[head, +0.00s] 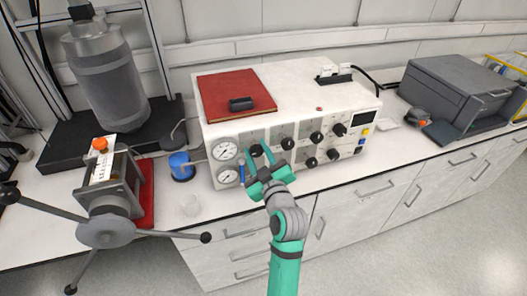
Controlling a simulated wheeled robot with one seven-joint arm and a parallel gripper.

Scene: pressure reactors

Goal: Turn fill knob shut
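A white control box (290,92) on the bench has a front panel with several black knobs. No label is readable, so I cannot tell which one is the fill knob. My gripper (257,155) is at the left part of this panel, beside the gauges. Its two teal fingers are apart and point at the panel. A black knob (257,150) shows between or just behind the fingertips; I cannot tell whether they touch it. Another black knob (287,143) is just right of the fingers. The gripper hides part of the lower panel.
Two round gauges (224,150) are left of my gripper. More knobs (317,138) and a small display sit to the right. A blue-capped container (181,166) and a clamp-like device with long handles (108,230) stand left.

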